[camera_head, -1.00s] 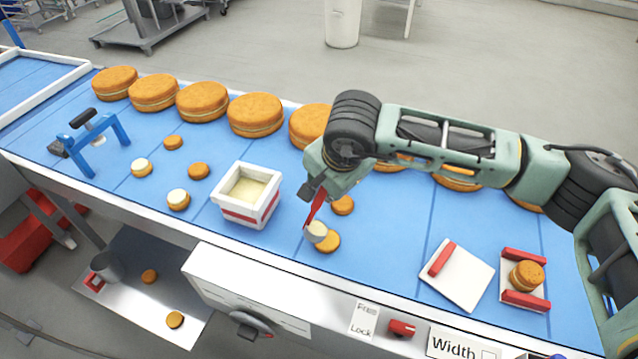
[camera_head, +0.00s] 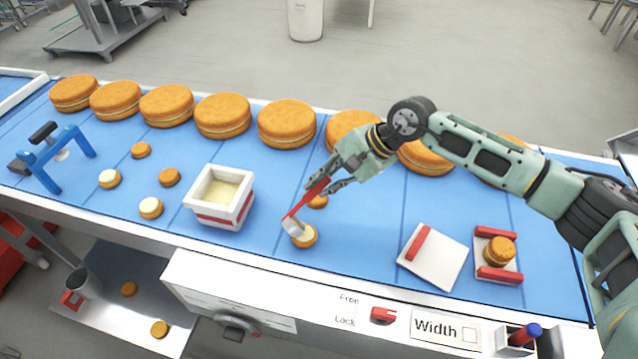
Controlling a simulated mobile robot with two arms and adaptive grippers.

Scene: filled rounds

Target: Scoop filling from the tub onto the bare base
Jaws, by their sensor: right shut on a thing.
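My right gripper (camera_head: 338,184) is shut on the red handle of a scoop (camera_head: 316,192). The scoop's pale cup (camera_head: 291,226) is tipped over the left side of a small round base (camera_head: 305,238). A pale layer shows on top of this base; the cup hides part of it, and I cannot tell whether they touch. The white tub (camera_head: 226,213) with a red band stands to the left, with pale filling (camera_head: 221,194) inside. A bare orange round (camera_head: 317,201) lies just behind the scoop. My left gripper is not in view.
Pale-topped rounds (camera_head: 151,207) and bare rounds (camera_head: 169,177) lie left of the tub. Large cakes (camera_head: 223,116) line the back. A white board (camera_head: 433,270) with a red bar and a red-barred tray (camera_head: 510,276) holding a round stand right. A blue frame (camera_head: 49,165) stands far left.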

